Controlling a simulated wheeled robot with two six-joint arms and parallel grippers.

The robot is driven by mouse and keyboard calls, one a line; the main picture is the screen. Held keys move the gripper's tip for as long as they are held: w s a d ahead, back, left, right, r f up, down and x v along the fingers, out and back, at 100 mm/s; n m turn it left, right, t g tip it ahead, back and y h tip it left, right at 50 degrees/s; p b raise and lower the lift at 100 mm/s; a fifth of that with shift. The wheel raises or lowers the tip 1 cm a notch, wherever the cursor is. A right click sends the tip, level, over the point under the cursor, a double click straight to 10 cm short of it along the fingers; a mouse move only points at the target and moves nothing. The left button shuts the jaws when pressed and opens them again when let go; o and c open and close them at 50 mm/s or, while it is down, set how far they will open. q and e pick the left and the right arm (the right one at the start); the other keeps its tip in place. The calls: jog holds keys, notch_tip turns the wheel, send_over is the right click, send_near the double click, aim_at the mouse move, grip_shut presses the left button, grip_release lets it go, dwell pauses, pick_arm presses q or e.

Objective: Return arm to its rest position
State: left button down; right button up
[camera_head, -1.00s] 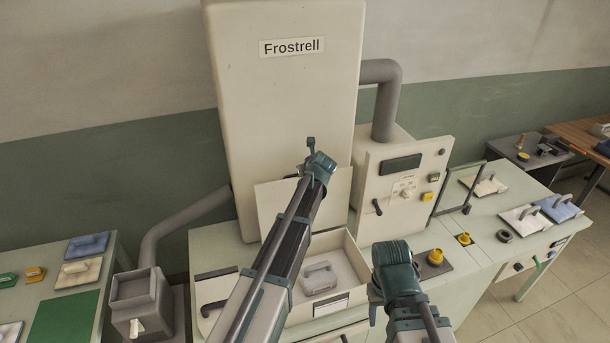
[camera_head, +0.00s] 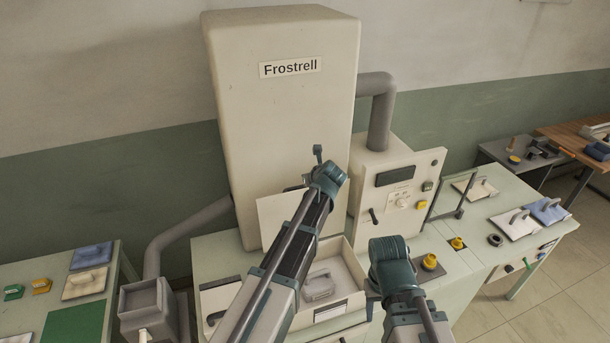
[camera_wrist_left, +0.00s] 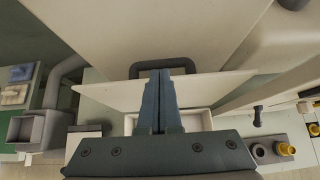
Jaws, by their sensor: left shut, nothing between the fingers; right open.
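My left arm reaches up from the bottom middle in the head view, with its wrist in front of the white machine. My left gripper (camera_wrist_left: 160,75) shows in the left wrist view with its two blue-grey fingers together and nothing between them. Its tips lie in front of a dark handle (camera_wrist_left: 183,64) by the upper edge of a pale flap (camera_wrist_left: 108,92); whether they touch cannot be told. The flap (camera_head: 275,222) also shows in the head view, partly behind my left arm. My right gripper (camera_head: 371,298) is low at centre right, open and largely hidden by its own wrist.
The tall Frostrell machine (camera_head: 285,115) stands behind. An open tray (camera_head: 350,291) below holds a grey bundle (camera_head: 318,284). A control box (camera_head: 400,200) and yellow knobs (camera_head: 430,262) are at right. A grey bin (camera_head: 145,296) is at left.

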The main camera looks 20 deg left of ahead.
pick_arm(q)
jog(key=shift+s+d, duration=0.1)
jog(key=s+d+f+n+g+h+b, duration=0.1)
jog(key=s+d+f+n+g+b, duration=0.2)
jog(key=s+f, duration=0.7)
jog(key=s+d+f+n+g+h+b, duration=0.2)
jog(key=s+d+f+n+b, duration=0.5)
jog(key=s+f+n+b, duration=0.3)
jog(key=s+d+f+n+g+h+b, duration=0.1)
jog(key=s+d+f+n+g+b, duration=0.2)
jog(key=s+f+n+b, duration=0.6)
jog(key=s+d+f+n, duration=0.1)
jog(key=s+d+n, duration=0.1)
jog(key=s, duration=0.4)
jog(key=shift+f+n+g+h+b, duration=0.2)
jog(key=shift+n+g+h+b, duration=0.15)
jog(key=shift+n, duration=0.35)
